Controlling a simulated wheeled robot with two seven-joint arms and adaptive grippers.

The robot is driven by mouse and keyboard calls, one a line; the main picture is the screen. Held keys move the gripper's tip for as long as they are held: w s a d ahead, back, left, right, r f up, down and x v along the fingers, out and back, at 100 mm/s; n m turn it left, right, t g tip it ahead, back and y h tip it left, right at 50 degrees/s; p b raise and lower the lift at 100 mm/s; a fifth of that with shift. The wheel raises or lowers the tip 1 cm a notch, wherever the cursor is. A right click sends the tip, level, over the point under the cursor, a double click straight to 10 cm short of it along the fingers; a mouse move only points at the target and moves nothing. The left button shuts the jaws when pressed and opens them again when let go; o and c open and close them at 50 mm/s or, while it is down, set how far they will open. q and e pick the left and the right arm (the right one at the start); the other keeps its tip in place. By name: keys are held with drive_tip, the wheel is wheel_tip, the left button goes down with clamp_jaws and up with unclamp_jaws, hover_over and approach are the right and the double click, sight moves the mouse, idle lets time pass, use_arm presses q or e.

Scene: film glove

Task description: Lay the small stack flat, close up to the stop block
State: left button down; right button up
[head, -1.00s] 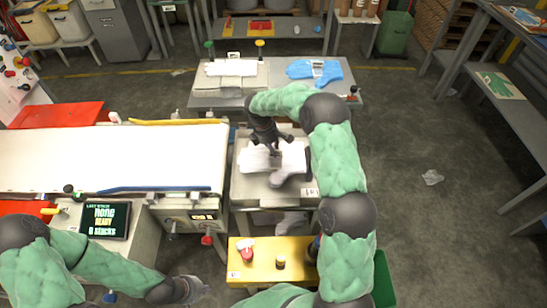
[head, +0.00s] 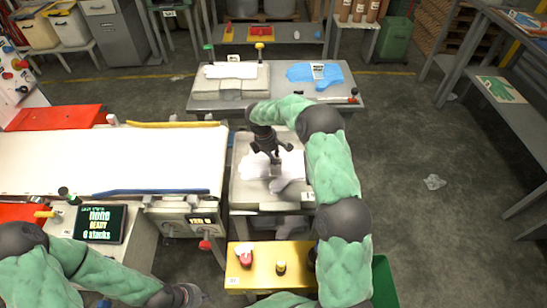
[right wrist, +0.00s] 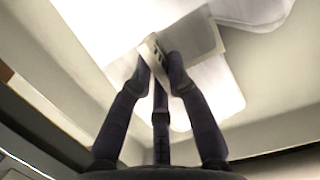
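Two white film pieces (head: 254,167) lie in the light grey tray (head: 240,196) in the middle of the head view. I cannot tell which is the small stack. My right gripper (head: 277,154) points down over the tray, close to the white film. In the right wrist view, its dark fingers (right wrist: 160,68) converge at a small pale tag with dark marks (right wrist: 153,48), beside white sheets (right wrist: 212,92). I cannot tell whether they grip it. My left gripper (head: 188,295) is low at the left, its fingers unclear. I cannot clearly pick out the stop block.
A white-topped conveyor (head: 100,160) with a blue bar (head: 150,191) stands left of the tray. Behind is a grey table (head: 275,97) with a white stack (head: 230,71) and blue gloves (head: 312,73). A yellow stand (head: 262,262) is in front.

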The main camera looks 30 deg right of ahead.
sight(266, 164)
drive_tip(key=shift+o, duration=0.9)
drive_tip(key=shift+r, duration=0.1)
drive_tip(key=p+v, duration=0.5)
drive_tip(key=v, duration=0.7)
